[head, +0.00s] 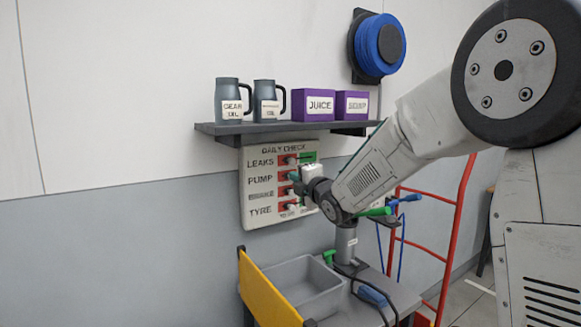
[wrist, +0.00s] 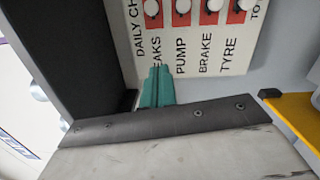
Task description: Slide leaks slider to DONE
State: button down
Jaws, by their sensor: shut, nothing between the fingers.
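The DAILY CHECK board (head: 247,211) hangs on the wall below the shelf, with rows LEAKS, PUMP, BRAKE and TYRE. The leaks slider (head: 290,161) is at the red part of its track, with green showing to its right. In the wrist view the board appears turned, and the leaks slider's pale round knob (wrist: 151,7) sits on red at the top edge. My gripper (head: 291,176) is in front of the board near the PUMP row. Its teal fingers (wrist: 157,70) are shut and empty, below the LEAKS and PUMP labels in the wrist picture. Contact with the board cannot be told.
A dark shelf (head: 217,128) above the board carries two jugs (head: 228,92) and purple JUICE (head: 314,104) and second boxes. Below stand a grey bin (head: 318,303) and a yellow panel (head: 266,295). A red hand truck (head: 463,190) is at right. My arm hides part of the board's right side.

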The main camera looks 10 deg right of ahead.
aim_at(290, 161)
jog(key=shift+w, duration=0.1)
jog(key=w+d+r, duration=0.1)
jog(key=w, duration=1)
jog(key=shift+w, duration=0.2)
